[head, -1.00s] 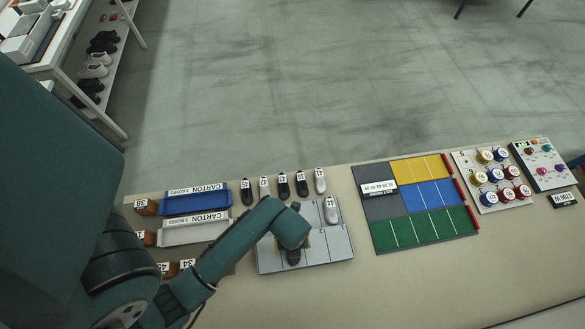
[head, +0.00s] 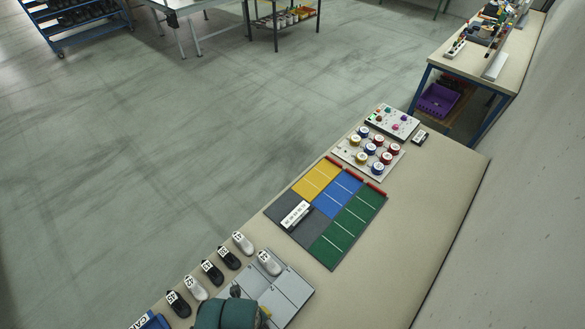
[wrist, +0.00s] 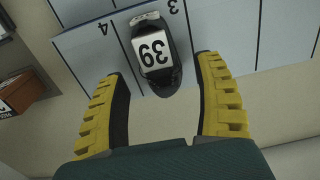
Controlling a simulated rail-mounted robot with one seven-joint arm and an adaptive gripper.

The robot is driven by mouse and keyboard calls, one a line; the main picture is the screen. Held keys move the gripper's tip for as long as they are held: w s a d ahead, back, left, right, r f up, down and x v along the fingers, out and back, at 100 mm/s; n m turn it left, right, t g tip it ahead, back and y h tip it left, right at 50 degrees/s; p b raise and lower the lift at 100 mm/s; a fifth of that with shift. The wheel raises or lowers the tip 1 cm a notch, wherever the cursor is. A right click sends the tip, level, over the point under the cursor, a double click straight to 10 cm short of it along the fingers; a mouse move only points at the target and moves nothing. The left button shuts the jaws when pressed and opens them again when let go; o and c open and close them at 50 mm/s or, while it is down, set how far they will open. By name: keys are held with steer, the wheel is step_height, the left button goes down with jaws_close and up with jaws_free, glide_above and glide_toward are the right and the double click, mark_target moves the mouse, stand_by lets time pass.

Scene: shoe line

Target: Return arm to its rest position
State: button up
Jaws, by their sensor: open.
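My gripper (wrist: 162,72) is open in the wrist view, with its yellow ribbed fingers apart on either side of a black shoe's near end. The black shoe (wrist: 166,76) carries a white label 39 and lies on the grey numbered tray (wrist: 90,50), near the marks 3 and 4. The fingers do not visibly touch it. In the head view my arm (head: 228,314) covers the lower left part of the tray (head: 290,287) at the bottom edge, and the fingers are mostly hidden. A light grey shoe (head: 269,262) lies on the tray's far part.
Several labelled shoes (head: 212,272) stand in a row beside the tray. A mat with yellow, blue and green fields (head: 349,225), a board of round coloured pieces (head: 370,152) and a button panel (head: 392,122) lie farther along the table. A brown box (wrist: 26,92) is left in the wrist view.

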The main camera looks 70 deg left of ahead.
step_height(320, 180, down, 4)
steer(key=shift+f+b, duration=0.1)
steer(key=shift+b, duration=0.2)
step_height(320, 180, up, 2)
steer(key=shift+r+p, duration=0.25)
steer(key=shift+p, duration=0.05)
steer(key=shift+r, duration=0.65)
